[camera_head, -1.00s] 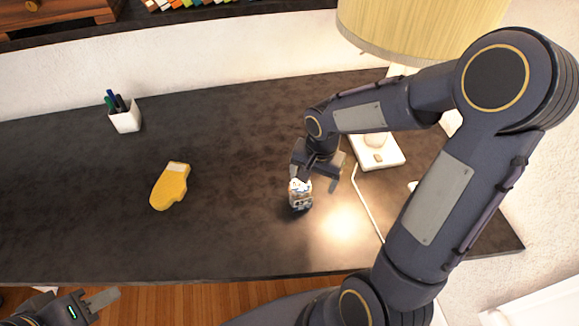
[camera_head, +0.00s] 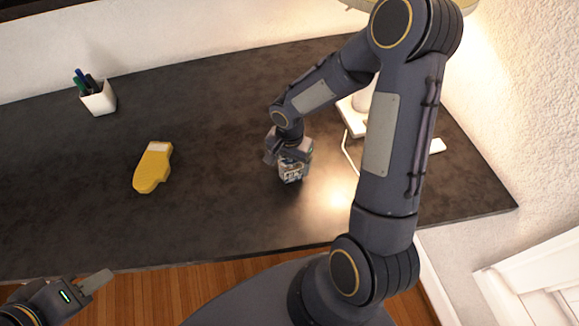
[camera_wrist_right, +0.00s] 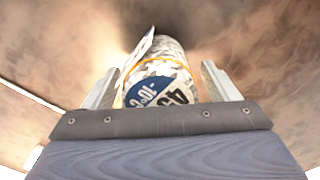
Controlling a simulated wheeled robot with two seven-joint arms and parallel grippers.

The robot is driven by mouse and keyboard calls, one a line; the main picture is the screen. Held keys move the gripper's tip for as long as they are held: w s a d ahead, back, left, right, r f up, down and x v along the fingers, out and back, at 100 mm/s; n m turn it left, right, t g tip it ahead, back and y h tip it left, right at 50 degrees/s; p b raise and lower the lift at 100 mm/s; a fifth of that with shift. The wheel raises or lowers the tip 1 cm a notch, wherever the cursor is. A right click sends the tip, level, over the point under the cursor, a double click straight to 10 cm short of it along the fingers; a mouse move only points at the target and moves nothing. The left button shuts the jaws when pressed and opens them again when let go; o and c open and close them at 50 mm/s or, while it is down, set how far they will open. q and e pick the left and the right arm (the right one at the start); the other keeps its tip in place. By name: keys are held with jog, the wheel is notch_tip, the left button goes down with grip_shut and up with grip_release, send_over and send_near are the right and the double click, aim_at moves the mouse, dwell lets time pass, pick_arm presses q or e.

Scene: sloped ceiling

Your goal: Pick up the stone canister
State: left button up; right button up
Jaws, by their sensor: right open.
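The stone canister (camera_head: 291,172) stands on the dark desk (camera_head: 215,120), partly hidden by my right gripper. In the right wrist view the canister (camera_wrist_right: 160,75) shows a pale stone pattern, an orange band and a blue label, and lies between the two fingers. My right gripper (camera_head: 288,160) is open around it, with a finger on each side; it also shows in the right wrist view (camera_wrist_right: 160,92). My left gripper (camera_head: 97,283) is at the lower left, off the desk's front edge and away from the canister; its finger opening is unclear.
A white pen cup (camera_head: 99,98) stands at the back left. A lamp base (camera_head: 352,118) with a white cord is right of the canister. The desk between mitt and canister is clear.

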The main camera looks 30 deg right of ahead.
jog(key=shift+r, duration=0.1)
jog(key=c, duration=1.2)
jog(key=shift+c, duration=0.8)
jog(key=shift+r, duration=0.15)
